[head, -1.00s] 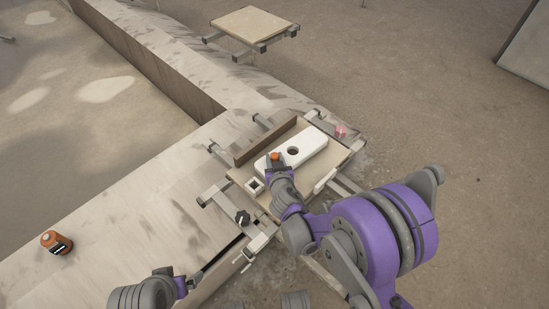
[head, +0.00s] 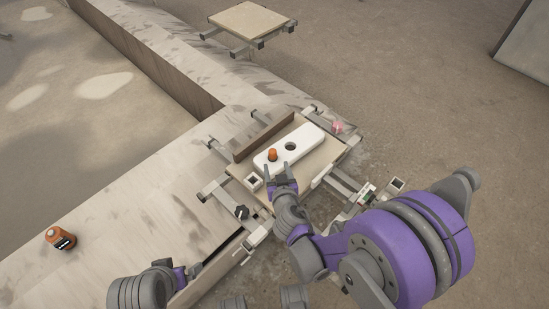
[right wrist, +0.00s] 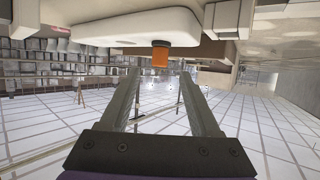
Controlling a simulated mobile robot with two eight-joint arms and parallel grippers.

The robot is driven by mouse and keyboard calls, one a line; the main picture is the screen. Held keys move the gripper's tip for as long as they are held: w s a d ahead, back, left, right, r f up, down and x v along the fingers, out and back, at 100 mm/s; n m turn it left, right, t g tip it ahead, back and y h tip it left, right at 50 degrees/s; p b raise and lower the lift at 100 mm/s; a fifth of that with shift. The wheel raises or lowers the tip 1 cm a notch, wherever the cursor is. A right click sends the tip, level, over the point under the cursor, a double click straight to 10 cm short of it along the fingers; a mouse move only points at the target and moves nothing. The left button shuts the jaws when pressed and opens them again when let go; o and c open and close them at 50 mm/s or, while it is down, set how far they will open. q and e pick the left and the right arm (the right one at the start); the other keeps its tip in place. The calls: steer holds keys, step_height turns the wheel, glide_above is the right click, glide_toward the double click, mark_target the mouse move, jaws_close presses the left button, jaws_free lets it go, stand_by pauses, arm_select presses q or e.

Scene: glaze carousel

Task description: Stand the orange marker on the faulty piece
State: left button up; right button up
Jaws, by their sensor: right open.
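A long white rounded piece (head: 304,141) with a dark round hole lies on a beige board (head: 327,158). The small orange marker (head: 272,154) stands on this piece, at its left end beside the hole. My right gripper (head: 281,170) is open and empty, just in front of the marker and apart from it. The right wrist view shows the scene upside down: the marker (right wrist: 160,54) touches the white piece (right wrist: 125,28), beyond the spread fingertips (right wrist: 158,76). My left gripper (head: 190,272) is at the lower left; its fingers are too small to read.
A brown bar (head: 263,136) edges the board's back. A small white square socket (head: 254,181) sits at its left. A pink glow (head: 338,126) shows at its right corner. Another board (head: 252,22) stands behind.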

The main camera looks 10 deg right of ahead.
steer(key=s+d+r+m+g+h, duration=0.1)
steer(key=s+d+r+g, duration=0.1)
steer(key=s+d, duration=0.3)
steer(key=s+d+r+g+h, duration=0.1)
steer(key=s+d+r+g, duration=0.15)
steer(key=s, duration=0.45)
steer(key=s+a+n+g+y, duration=0.1)
steer(key=s+g, duration=0.3)
steer(key=s, duration=0.9)
steer(key=shift+n+y, duration=0.3)
steer(key=shift+y, duration=0.6)
